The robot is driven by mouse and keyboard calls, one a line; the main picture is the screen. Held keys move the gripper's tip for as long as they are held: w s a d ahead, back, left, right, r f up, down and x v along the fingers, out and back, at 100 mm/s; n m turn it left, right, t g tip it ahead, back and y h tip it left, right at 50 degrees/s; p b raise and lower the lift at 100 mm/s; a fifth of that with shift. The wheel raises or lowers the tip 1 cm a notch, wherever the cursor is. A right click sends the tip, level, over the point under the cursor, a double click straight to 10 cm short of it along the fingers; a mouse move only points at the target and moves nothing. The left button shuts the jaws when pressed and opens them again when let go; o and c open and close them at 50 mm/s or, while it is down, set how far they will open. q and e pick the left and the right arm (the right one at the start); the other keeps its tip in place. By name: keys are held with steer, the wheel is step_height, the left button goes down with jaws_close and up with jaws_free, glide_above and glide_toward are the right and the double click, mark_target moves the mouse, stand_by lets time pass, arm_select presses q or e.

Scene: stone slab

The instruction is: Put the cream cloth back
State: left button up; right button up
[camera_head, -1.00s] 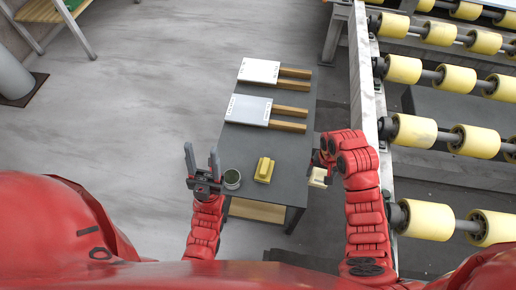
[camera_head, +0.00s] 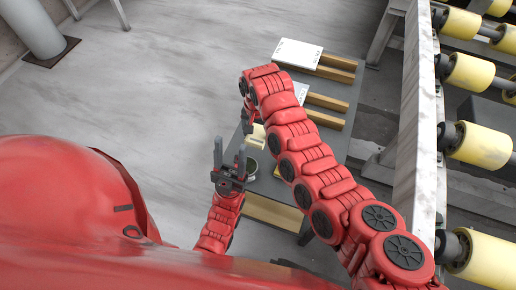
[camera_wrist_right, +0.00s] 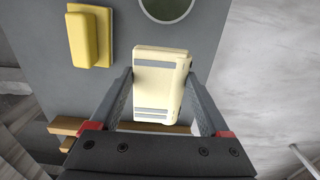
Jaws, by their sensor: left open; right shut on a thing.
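The cream cloth (camera_wrist_right: 158,85) looks like a thick folded block with grey stripes. In the right wrist view it sits between the fingers of my right gripper (camera_wrist_right: 160,88), which is shut on it, and it appears above the grey table (camera_wrist_right: 215,20). In the head view the cloth (camera_head: 257,132) shows only partly behind my right arm, near the table's left edge. My left gripper (camera_head: 230,152) is open and empty, fingers pointing up, beside the table's left edge.
A round dark-topped jar (camera_head: 251,166) stands close to my left gripper. A yellow block (camera_wrist_right: 90,36) lies on the table, mostly hidden by my right arm in the head view. White slabs on wooden bars (camera_head: 299,53) lie farther back. A roller conveyor (camera_head: 484,145) runs at right.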

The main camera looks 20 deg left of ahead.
mark_target(257, 135)
step_height(257, 135, down, 5)
steer(key=shift+d+f, duration=0.1)
steer(key=shift+f, duration=0.05)
step_height(257, 135, down, 2)
steer(key=shift+s+f+b, duration=0.1)
steer(key=shift+f+b, duration=0.05)
steer(key=shift+b, duration=0.25)
steer(key=shift+f, duration=0.3)
steer(key=shift+f, duration=0.15)
steer(key=o, duration=1.2)
steer(key=shift+c, duration=0.2)
steer(key=shift+r, duration=0.35)
step_height(257, 135, up, 10)
steer(key=shift+r+p, duration=0.15)
steer(key=shift+p, duration=0.15)
steer(key=shift+r, duration=0.65)
